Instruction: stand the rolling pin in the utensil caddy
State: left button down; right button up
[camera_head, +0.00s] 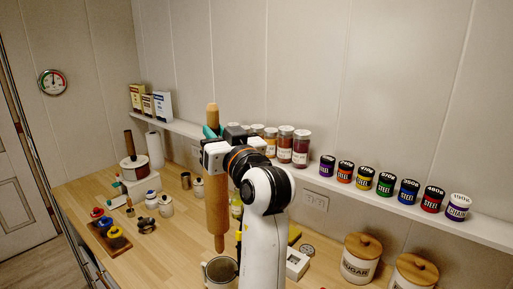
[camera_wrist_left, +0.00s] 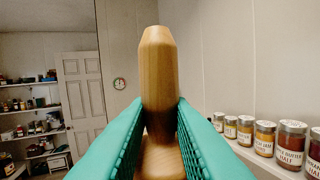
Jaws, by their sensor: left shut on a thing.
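The wooden rolling pin (camera_head: 217,212) hangs upright in the head view. My left gripper (camera_head: 211,131) is shut on its upper handle, which stands between the teal fingers in the left wrist view (camera_wrist_left: 159,85). The pin's lower handle ends close to the rim of a grey round container (camera_head: 220,273), which looks like the utensil caddy, at the bottom of the picture. The tip appears at or just above the far rim; I cannot tell the exact gap. My left arm hides part of the counter behind it. My right gripper is not in view.
A shelf (camera_head: 411,214) with several jars and tins runs along the wall behind the arm. Sugar canister (camera_head: 360,262) and another canister (camera_head: 413,273) stand right of the arm. Small items crowd the counter's left.

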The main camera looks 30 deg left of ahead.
aim_at(221, 206)
pick_arm(q)
jog(key=shift+s+a+r+n, duration=0.15)
jog(key=shift+a+n, duration=0.15)
jog(key=shift+a, duration=0.05)
jog(key=shift+s+d+f+b, duration=0.15)
jog(key=shift+d+f+b, duration=0.1)
jog(key=shift+f+b, duration=0.25)
notch_tip(221, 206, down, 16)
jog(key=b, duration=1.3)
jog(key=shift+a+b, duration=0.1)
jog(key=shift+b, duration=0.2)
jog(key=shift+r, duration=0.1)
